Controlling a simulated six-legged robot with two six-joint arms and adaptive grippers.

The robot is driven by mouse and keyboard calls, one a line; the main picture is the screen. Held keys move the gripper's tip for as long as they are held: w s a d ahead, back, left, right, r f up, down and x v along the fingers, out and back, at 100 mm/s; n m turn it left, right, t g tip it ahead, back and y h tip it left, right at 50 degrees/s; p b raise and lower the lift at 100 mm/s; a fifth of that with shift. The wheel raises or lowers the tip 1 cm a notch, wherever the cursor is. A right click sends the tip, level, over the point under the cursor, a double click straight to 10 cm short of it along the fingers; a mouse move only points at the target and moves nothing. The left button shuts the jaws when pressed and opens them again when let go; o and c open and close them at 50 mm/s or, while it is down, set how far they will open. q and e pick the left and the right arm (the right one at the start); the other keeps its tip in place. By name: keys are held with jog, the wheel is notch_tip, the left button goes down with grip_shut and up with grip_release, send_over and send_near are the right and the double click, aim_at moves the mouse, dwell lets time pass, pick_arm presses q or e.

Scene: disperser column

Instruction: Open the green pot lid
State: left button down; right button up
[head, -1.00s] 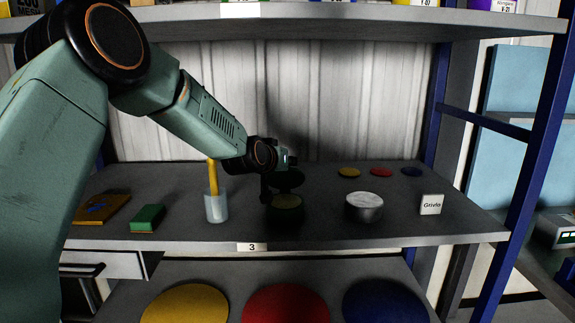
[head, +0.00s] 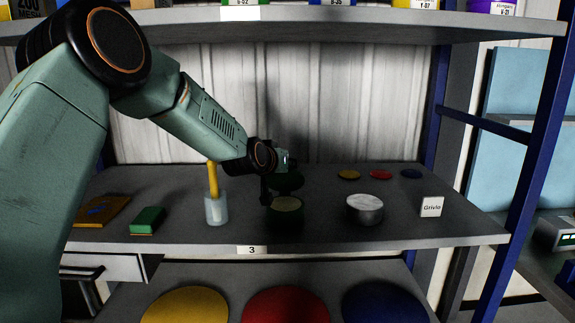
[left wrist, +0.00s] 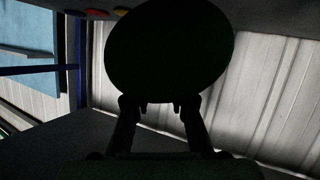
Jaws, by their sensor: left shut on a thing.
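The pot (head: 286,215) stands on the middle shelf, in shadow, with its pale round top showing uncovered. The dark green lid (head: 291,182) is above and apart from it, tilted, at the end of my left arm. In the left wrist view the lid (left wrist: 170,50) is a large dark disc just beyond the fingertips. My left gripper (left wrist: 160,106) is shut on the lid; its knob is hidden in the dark. In the head view the left gripper (head: 270,187) is partly lost in shadow. My right gripper is not in view.
A glass with a yellow stick (head: 216,210) stands left of the pot, and a silver tin (head: 365,210) stands to its right. A green block (head: 148,220) and a "Grivla" card (head: 431,207) are farther out. Small coloured discs (head: 379,174) lie behind. An upper shelf (head: 300,27) hangs above.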

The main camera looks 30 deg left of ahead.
pick_arm(q)
jog(key=shift+a+r, duration=0.1)
jog(key=shift+r, duration=0.05)
jog(key=c, duration=1.8)
grip_release()
jog(key=o, duration=0.5)
jog(key=shift+s+a, duration=0.1)
jog(key=shift+a, duration=0.15)
jog(key=shift+o, duration=0.2)
jog(key=shift+d, duration=0.3)
jog(key=v, duration=1.1)
jog(key=shift+s, duration=0.45)
